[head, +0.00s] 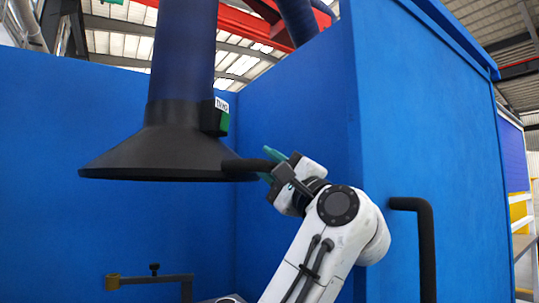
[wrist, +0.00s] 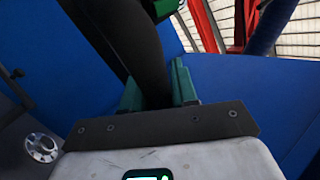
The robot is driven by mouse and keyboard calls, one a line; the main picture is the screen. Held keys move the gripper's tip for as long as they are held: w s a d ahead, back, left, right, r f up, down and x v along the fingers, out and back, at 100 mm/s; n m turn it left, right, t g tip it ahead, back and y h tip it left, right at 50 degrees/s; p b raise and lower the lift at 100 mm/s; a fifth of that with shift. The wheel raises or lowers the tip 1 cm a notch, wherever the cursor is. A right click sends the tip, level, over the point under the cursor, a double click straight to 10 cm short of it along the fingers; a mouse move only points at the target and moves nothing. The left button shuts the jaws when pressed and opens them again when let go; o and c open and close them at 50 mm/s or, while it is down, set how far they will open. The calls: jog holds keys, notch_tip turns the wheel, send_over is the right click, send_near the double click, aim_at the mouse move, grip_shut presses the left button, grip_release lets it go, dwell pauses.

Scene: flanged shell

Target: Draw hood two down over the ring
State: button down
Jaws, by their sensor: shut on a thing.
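A black conical hood (head: 155,150) hangs at the lower end of a wide dark blue duct (head: 185,50). Its collar carries a green and white tag (head: 221,115) with small lettering that seems to read "TWO". A dark handle (head: 240,165) sticks out from the hood's right side. My gripper (head: 270,165), with teal fingers, is shut on this handle at its right end. In the wrist view the dark handle (wrist: 140,45) runs down between the teal fingers (wrist: 157,88). I cannot make out the ring in either view.
Blue walls stand behind the hood (head: 60,130) and to the right (head: 430,130). A black bent bar (head: 425,240) stands out from the right wall, near my arm. The space between bracket and hood looks clear.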

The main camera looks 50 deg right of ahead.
jog(key=shift+f, duration=0.3)
jog(key=c, duration=1)
grip_release()
jog(key=shift+o, duration=0.2)
jog(key=b+v, duration=0.3)
jog(key=v, duration=0.7)
jog(key=shift+s+f, duration=0.15)
jog(key=shift+s, duration=0.15)
